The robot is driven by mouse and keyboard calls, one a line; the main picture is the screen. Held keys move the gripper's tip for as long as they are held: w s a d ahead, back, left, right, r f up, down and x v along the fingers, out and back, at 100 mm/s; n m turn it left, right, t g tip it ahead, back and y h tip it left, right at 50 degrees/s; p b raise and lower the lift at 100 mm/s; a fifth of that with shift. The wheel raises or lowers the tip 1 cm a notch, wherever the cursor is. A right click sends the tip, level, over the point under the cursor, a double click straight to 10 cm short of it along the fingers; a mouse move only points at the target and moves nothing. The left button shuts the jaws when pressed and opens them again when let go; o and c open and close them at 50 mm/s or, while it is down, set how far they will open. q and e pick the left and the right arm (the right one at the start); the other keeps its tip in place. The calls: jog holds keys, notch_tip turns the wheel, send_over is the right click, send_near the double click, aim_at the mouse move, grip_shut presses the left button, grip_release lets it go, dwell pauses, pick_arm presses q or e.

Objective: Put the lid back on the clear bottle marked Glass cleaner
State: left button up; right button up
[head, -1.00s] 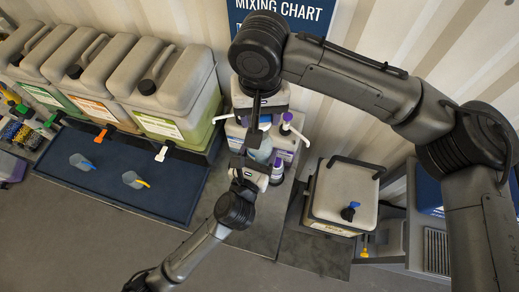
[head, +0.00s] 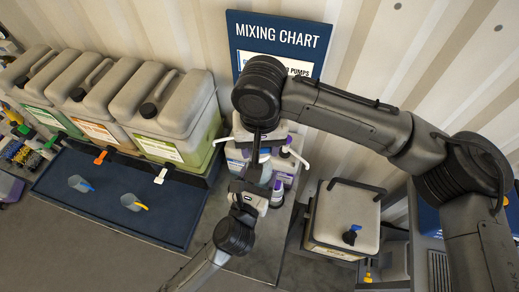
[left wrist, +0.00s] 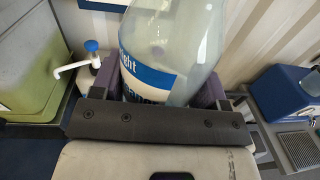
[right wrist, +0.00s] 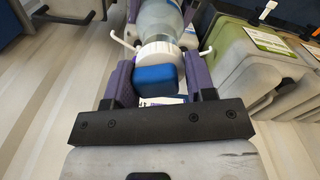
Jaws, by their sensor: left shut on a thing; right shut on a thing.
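The clear bottle (head: 265,173) stands upright between my two grippers in the head view, mostly hidden by my arms. Its blue and white label shows in the left wrist view (left wrist: 150,75), only partly legible. My left gripper (head: 256,185) is shut on the bottle's body. My right gripper (head: 262,138) is above, pointing down, shut on a blue lid (right wrist: 155,78). In the right wrist view the lid lines up over the bottle's white neck (right wrist: 158,52). I cannot tell whether lid and neck touch.
White pump bottles (head: 288,160) crowd close behind the bottle, with a small purple-capped bottle (head: 277,193) beside it. Large jugs (head: 170,105) stand left above a blue tray (head: 110,205) with two scoops. A grey container (head: 343,220) is at right.

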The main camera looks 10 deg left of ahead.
jog(key=shift+f, duration=0.1)
jog(key=shift+f, duration=0.85)
jog(key=shift+f, duration=0.55)
dwell(0.3)
pick_arm(q)
jog(key=c, duration=0.5)
jog(key=shift+o, duration=0.2)
pick_arm(e)
jog(key=m, duration=2)
jog(key=shift+a, duration=0.15)
